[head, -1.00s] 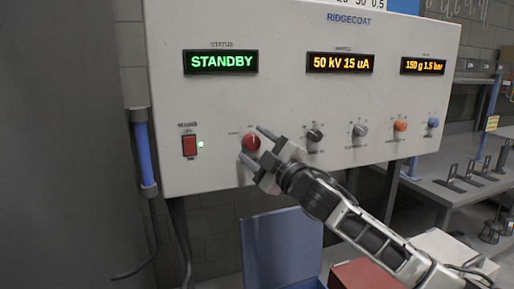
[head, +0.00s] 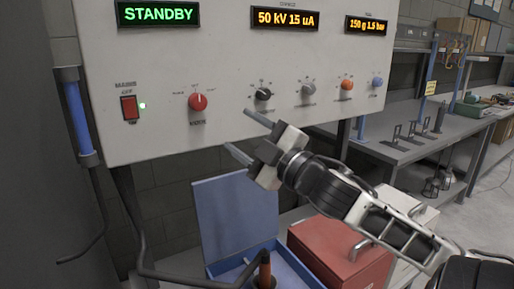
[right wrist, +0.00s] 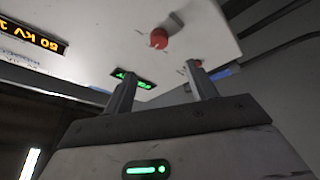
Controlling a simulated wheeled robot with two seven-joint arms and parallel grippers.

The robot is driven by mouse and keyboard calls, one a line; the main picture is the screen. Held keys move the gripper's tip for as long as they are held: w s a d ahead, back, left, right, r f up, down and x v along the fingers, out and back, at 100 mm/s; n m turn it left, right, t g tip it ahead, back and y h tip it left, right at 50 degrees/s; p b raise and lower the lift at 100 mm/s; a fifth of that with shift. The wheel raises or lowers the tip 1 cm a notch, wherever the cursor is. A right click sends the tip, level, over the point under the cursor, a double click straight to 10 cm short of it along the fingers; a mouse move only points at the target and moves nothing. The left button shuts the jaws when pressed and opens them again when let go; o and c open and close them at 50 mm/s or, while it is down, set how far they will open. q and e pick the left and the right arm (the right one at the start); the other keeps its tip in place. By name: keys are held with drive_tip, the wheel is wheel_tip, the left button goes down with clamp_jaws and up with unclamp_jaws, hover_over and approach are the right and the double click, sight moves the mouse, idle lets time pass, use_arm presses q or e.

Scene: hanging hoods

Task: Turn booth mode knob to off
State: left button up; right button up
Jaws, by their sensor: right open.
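The red knob (head: 197,102) sits on the white control panel (head: 110,60), with small position labels above it and one below, too small to read surely. Its pale pointer line points about straight up. The green status display (head: 158,13) reads STANDBY. My right gripper (head: 240,131) is open and empty, off the panel face, lower right of the red knob and apart from it. In the right wrist view the red knob (right wrist: 160,38) shows beyond the two spread fingers (right wrist: 160,72), not between them. My left gripper is not in view.
Black (head: 264,94), grey (head: 308,87), orange (head: 347,85) and blue (head: 377,82) knobs run rightward. Below are an open blue box (head: 237,215) and a red case (head: 335,255). A bench stands right.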

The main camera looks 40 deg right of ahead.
drive_tip(key=shift+v, duration=1.5)
drive_tip(key=s+f+m+g+h, duration=0.2)
drive_tip(key=f+m+g, duration=0.25)
drive_tip(key=f, duration=0.75)
drive_tip(key=s+f+m+g+h, duration=0.3)
drive_tip(key=f+m+g, duration=0.15)
drive_tip(key=f, duration=0.75)
drive_tip(key=s+a+f+m+g+y, duration=0.1)
drive_tip(key=s+a+f+g+y, duration=0.1)
drive_tip(key=s+a+f+g, duration=0.35)
drive_tip(key=s+a+f+m+g+y, duration=0.1)
drive_tip(key=s+a+f+g+y, duration=0.15)
drive_tip(key=s+a+f, duration=0.65)
drive_tip(key=w+a+f+n+t+y, duration=0.1)
drive_tip(key=w+a+f+t+y, duration=0.1)
drive_tip(key=w+a+f+t, duration=0.2)
drive_tip(key=shift+w+a+f+t, duration=0.3)
drive_tip(key=shift+w+a+t, duration=0.95)
drive_tip(key=shift+w, duration=0.9)
drive_tip(key=shift+a, duration=0.1)
